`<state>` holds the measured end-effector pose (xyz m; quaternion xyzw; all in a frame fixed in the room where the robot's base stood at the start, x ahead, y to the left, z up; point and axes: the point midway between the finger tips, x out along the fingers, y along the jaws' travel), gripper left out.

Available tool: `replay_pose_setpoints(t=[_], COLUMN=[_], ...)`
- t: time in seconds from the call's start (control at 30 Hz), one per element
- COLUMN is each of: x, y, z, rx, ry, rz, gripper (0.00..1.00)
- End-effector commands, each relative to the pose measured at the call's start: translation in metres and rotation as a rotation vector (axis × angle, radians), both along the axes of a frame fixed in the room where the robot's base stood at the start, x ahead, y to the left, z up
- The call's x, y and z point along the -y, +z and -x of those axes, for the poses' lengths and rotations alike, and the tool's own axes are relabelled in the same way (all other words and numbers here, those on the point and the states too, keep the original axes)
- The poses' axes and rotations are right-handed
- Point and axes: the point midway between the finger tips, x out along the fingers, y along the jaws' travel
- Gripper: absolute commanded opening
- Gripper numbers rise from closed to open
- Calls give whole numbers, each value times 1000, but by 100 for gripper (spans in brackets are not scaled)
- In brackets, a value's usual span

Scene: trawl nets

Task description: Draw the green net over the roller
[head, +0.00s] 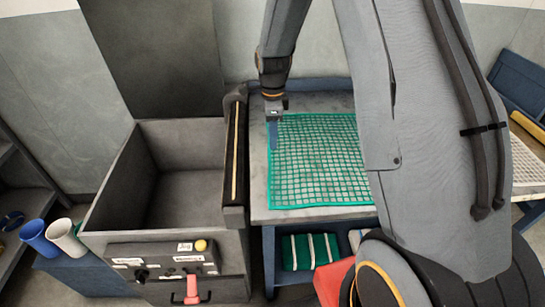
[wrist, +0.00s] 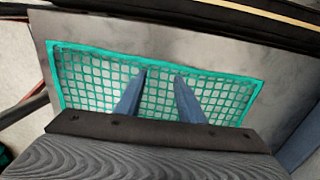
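The green net (head: 318,165) lies flat on a grey table, its teal border near the table's left side. It also shows in the wrist view (wrist: 100,80). The roller (head: 235,150) is a dark bar with a yellow stripe, along the box's right rim, left of the net. It seems to show along the top of the wrist view (wrist: 250,18). My gripper (head: 273,146) points down at the net's left edge. In the wrist view its blue fingers (wrist: 162,75) are apart, over the mesh just inside the border. Whether they touch the net I cannot tell.
A deep grey box (head: 185,200) stands left of the roller, with a control panel (head: 160,265) and red handle (head: 192,290) in front. A blue cup (head: 38,238) and a white cup (head: 66,238) stand at the left. My arm hides the table's right side.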

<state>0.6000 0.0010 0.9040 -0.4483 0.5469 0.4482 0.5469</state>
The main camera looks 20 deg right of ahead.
Motion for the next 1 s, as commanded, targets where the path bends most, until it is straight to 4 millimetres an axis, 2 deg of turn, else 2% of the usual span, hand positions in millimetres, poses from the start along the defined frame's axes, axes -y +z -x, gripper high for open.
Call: replay_pose_setpoints(t=[0.03, 0.1, 0.3, 0.7, 1.0], x=[0, 0, 0, 0, 0], y=[-11, -20, -42, -49, -49], z=[0, 0, 0, 0, 1], rx=[-2, -2, -1, -1, -2], ry=[0, 1, 1, 1, 1], rz=[0, 0, 0, 0, 0], gripper=[35, 35, 35, 35, 11])
